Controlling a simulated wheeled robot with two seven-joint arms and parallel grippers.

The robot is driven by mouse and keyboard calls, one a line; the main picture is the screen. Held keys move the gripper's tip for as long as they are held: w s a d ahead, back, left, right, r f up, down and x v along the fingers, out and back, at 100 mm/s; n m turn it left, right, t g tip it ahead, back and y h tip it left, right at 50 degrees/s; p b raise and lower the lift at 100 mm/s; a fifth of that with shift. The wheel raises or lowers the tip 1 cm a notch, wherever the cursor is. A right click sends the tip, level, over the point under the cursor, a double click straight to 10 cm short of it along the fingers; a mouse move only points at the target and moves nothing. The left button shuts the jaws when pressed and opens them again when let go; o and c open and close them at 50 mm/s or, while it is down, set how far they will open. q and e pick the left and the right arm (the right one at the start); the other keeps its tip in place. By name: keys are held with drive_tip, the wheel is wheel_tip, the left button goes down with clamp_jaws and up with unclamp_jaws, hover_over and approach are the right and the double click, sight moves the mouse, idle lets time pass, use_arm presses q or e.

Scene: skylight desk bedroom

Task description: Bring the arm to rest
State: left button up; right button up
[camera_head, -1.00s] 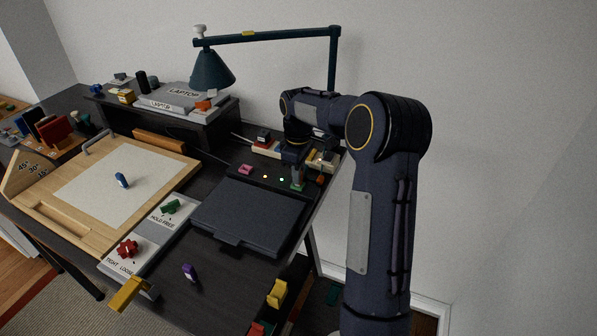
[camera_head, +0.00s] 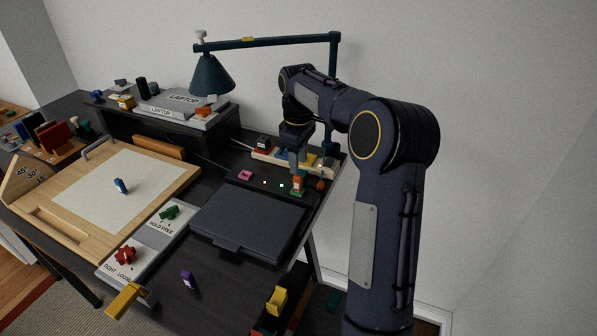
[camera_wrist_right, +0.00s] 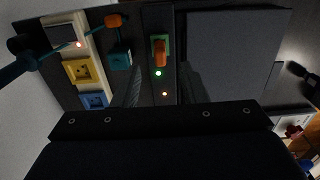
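My right gripper (camera_head: 296,164) hangs, fingers down, above the back right of the desk. In the right wrist view its two dark fingers (camera_wrist_right: 161,70) stand apart with nothing held between them. Beyond them is a green switch with an orange lever (camera_wrist_right: 160,50), on a dark panel with small lights. The same switch (camera_head: 298,184) shows just below the gripper in the head view. My right arm bends up and over from the right side. My left gripper is not in view.
A power strip (camera_head: 266,154) with coloured sockets lies behind the gripper. The lamp post (camera_head: 333,90) rises close to the arm. A dark flat pad (camera_head: 248,220) lies in front. A wooden drawing board (camera_head: 62,232) is at left. The wall is behind; free space lies right.

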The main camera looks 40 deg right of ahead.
drive_tip(key=shift+r, duration=0.55)
drive_tip(key=shift+s+a+r, duration=0.1)
drive_tip(key=s+a+r+m+t+y, duration=0.1)
drive_tip(key=s+a+r+m+t, duration=0.1)
drive_tip(key=s+a+r, duration=0.4)
drive_tip(key=s+a+f+m+t+y, duration=0.1)
drive_tip(key=s+a+f, duration=0.3)
drive_tip(key=s+a, duration=0.4)
drive_tip(key=s+a+f+m+t+y, duration=0.1)
drive_tip(key=s+a+f+m+t, duration=0.1)
drive_tip(key=s+a+f+m, duration=0.2)
drive_tip(key=s+a, duration=0.3)
drive_tip(key=s, duration=0.5)
drive_tip(key=shift+s+a+f+t+y, duration=0.3)
drive_tip(key=shift+a+y, duration=0.1)
